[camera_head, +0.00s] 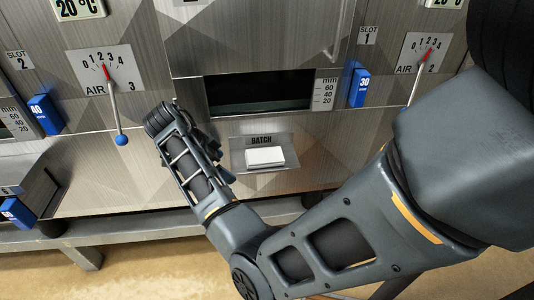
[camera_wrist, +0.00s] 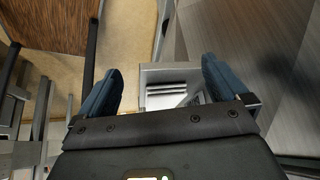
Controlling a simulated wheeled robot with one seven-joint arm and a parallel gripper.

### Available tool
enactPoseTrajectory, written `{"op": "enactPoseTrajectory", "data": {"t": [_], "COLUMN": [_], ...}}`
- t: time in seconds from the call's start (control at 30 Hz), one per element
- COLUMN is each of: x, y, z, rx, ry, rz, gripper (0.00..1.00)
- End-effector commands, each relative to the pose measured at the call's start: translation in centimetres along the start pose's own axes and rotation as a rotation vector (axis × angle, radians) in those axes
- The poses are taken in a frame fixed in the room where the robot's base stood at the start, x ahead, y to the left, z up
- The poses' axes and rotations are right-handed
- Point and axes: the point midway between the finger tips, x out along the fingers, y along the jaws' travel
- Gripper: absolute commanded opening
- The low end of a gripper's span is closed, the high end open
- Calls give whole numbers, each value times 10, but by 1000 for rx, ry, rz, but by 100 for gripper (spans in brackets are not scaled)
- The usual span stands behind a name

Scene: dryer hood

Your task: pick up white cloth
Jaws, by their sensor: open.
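The white cloth (camera_head: 265,157) looks like a flat, folded stack. It lies on a small metal tray (camera_head: 238,158) marked BATCH, on the front of the machine. The wrist view shows the tray, with white, layered edges that look like the cloth (camera_wrist: 166,90), between my fingertips in the picture. My gripper (camera_wrist: 162,66) is open, with its two blue-grey fingers on either side of the tray in that view and nothing held. In the head view my forearm and wrist are left of the tray, and the fingers are mostly hidden behind the wrist.
Above the tray is a dark slot opening (camera_head: 260,92). A lever with a blue knob (camera_head: 122,140) hangs at left. Blue blocks marked 40 (camera_head: 46,115) and 30 (camera_head: 360,88) stick out from the panel. A metal bench rail (camera_head: 130,228) runs below.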

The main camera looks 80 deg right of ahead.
Motion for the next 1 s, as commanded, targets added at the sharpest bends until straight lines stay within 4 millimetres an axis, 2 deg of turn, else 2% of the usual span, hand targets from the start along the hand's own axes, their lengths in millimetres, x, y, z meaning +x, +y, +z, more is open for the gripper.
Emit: {"op": "enactPoseTrajectory", "data": {"t": [0.1,0.2,0.6,0.87,1.0], "x": [-15,-18,12,20,28], "y": [0,1,9,10,12], "z": [3,0,-51,-62,-77], "rx": [58,82,85,84,85], "ry": [-13,-16,-15,-16,-15], "rz": [61,85,87,87,87], "gripper": [100,100,100,100,100]}}
